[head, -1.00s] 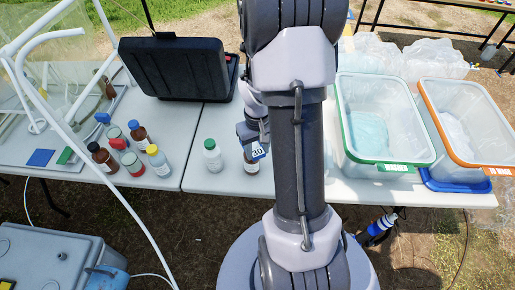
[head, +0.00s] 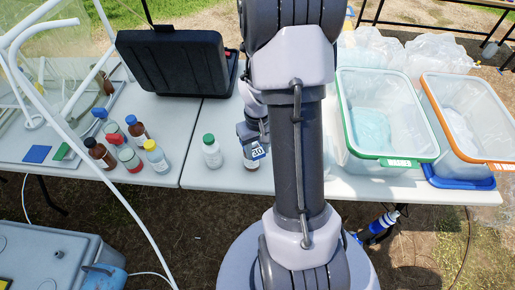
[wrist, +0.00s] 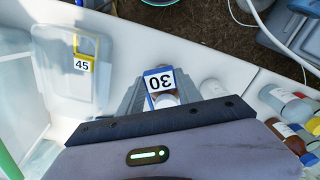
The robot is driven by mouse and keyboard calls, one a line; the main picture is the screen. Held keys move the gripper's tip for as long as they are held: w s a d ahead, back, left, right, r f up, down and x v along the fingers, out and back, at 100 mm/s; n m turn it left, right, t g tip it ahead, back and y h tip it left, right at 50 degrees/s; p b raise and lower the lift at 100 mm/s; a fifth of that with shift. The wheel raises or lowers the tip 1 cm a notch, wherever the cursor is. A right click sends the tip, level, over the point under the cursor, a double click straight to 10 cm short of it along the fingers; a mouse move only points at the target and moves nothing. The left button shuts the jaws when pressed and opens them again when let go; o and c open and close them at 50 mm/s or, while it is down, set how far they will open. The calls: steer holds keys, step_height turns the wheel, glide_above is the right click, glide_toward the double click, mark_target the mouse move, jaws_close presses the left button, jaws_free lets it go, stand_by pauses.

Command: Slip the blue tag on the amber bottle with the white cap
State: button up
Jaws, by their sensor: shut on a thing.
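My gripper (head: 251,133) is shut on the blue tag (head: 257,152), marked 30, above the front of the table, right of the green-capped bottle. An amber bottle (head: 252,164) with a white label stands directly under the tag; its upper part is hidden by the tag and gripper. In the wrist view the blue tag (wrist: 152,79) sits between the fingers, and a white cap (wrist: 165,99) and a bit of brown show through or under its lower end. I cannot tell whether the tag is around the bottle's neck or only above it.
A green-capped bottle (head: 212,155) stands close left; several amber and clear bottles (head: 101,157) stand farther left. A black case (head: 172,62) is behind. Clear bins with green (head: 434,130) and orange (head: 486,106) rims stand right. A yellow tag marked 45 (wrist: 84,53) shows in the wrist view.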

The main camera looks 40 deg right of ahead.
steer(key=o, duration=1.1)
steer(key=shift+c, duration=0.2)
step_height(320, 180, up, 18)
steer(key=p, duration=0.6)
steer(key=shift+f, duration=0.25)
